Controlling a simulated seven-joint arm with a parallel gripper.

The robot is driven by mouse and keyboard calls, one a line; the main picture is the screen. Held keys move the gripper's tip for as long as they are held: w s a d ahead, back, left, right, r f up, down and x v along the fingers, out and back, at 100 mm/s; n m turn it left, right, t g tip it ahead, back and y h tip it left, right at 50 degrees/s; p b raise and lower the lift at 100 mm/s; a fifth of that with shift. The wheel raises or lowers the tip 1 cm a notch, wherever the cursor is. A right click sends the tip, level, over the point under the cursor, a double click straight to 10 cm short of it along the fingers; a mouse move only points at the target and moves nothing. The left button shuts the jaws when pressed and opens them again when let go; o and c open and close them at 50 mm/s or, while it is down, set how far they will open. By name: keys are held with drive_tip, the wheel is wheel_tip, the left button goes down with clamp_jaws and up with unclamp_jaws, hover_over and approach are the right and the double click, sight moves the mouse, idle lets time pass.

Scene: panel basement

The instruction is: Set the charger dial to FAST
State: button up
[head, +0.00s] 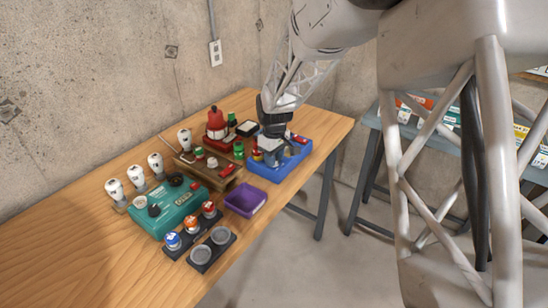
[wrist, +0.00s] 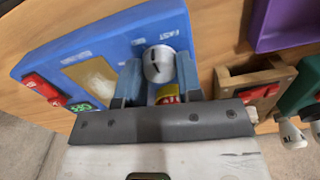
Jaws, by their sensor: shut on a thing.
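The blue charger (wrist: 112,38) lies below my gripper (wrist: 160,78) in the wrist view. Its silver round dial (wrist: 158,64) has a dark pointer line and sits between my two blue-grey fingers, which are shut on it. A FAST label is printed on the panel just above the dial, and a smaller label is to the left. I cannot tell exactly which label the pointer lines up with. In the head view, the charger (head: 257,175) stands at the right end of the table, and my gripper (head: 270,150) is over it, hiding its dial.
A wooden box (head: 208,172), purple tray (head: 246,199), teal unit (head: 172,217) and dark panel with round knobs (head: 180,247) stand to the left. The table's front edge is close by.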

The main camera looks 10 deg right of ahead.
drive_tip(key=m, duration=0.6)
drive_tip(key=shift+m, duration=0.3)
idle(0.4)
drive_tip(key=o, duration=0.9)
drive_tip(key=shift+r, duration=0.15)
drive_tip(key=shift+r, duration=3.75)
drive_tip(key=shift+s+r, duration=0.1)
